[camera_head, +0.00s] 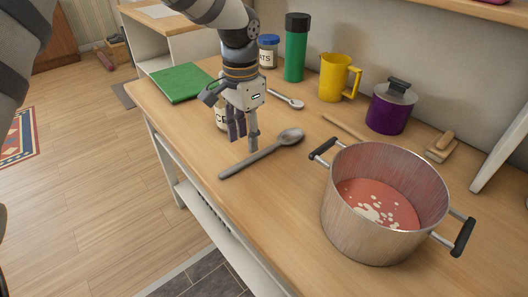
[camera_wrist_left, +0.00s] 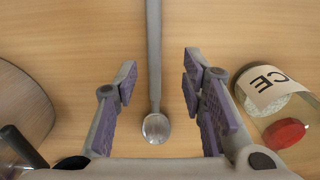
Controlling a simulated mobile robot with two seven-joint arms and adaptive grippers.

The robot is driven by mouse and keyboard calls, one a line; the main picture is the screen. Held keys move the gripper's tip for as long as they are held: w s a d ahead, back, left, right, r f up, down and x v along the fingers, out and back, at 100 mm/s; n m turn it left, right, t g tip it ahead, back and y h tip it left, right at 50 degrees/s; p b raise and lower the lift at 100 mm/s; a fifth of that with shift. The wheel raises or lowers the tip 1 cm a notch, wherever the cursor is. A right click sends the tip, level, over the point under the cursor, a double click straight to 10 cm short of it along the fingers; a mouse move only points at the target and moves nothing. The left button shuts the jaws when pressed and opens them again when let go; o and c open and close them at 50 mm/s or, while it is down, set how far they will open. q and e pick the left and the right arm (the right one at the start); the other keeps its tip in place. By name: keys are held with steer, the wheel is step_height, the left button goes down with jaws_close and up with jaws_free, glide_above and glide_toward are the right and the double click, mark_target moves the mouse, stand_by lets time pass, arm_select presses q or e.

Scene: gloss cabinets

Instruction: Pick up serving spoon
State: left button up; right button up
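A grey serving spoon (camera_head: 260,153) lies on the wooden counter, its bowl toward the back right and its handle toward the front edge. My left gripper (camera_head: 243,143) points down at the handle, open, with its fingertips low near the counter. In the left wrist view the spoon (camera_wrist_left: 155,60) runs between the two spread fingers (camera_wrist_left: 160,110), with clear space on both sides. I cannot tell the exact height of the fingertips above the counter. My right gripper is not in view.
A large metal pot (camera_head: 385,205) with red contents stands right of the spoon. A jar with a red lid (camera_wrist_left: 285,132) is close beside the gripper. A smaller spoon (camera_head: 287,99), green canister (camera_head: 296,50), yellow jug (camera_head: 335,77) and purple pot (camera_head: 388,110) stand behind. A green board (camera_head: 180,84) lies left.

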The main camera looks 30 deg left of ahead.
mark_target(248, 160)
arm_select(q)
steer(key=f, duration=0.5)
steer(key=shift+s+d+f, duration=0.1)
steer(key=shift+s+d, duration=0.15)
steer(key=shift+d, duration=0.1)
jaws_close()
